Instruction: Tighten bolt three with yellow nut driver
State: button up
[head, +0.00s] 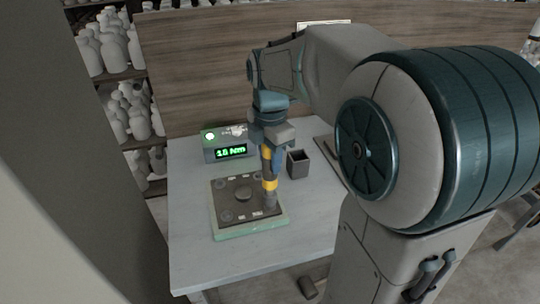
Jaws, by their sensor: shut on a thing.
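My gripper (268,143) is shut on the nut driver (269,184), which has a yellow band and stands roughly upright. Its lower end is at the right side of a dark plate (228,199) on a pale green base (251,231). It seems to be over a bolt position there, but the driver hides the bolt and I cannot tell whether they touch. The plate has a round knob in the middle (243,194), several round spots and small white labels too small to read. A display box (225,147) behind the plate shows green characters like "16 Nm" and a lit round green light.
A dark open-topped square cup (298,164) stands on the table right of the driver. A dark flat thing (327,147) lies farther right. A wooden panel (200,70) rises behind the table. The front left of the pale table (190,255) is clear. Shelves of white bottles (105,45) stand at left.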

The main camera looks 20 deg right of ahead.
jog(key=shift+f+b, duration=0.45)
jog(key=shift+f, duration=0.3)
dwell(0.8)
jog(key=shift+s+f, duration=0.15)
jog(key=shift+f, duration=0.35)
dwell(3.4)
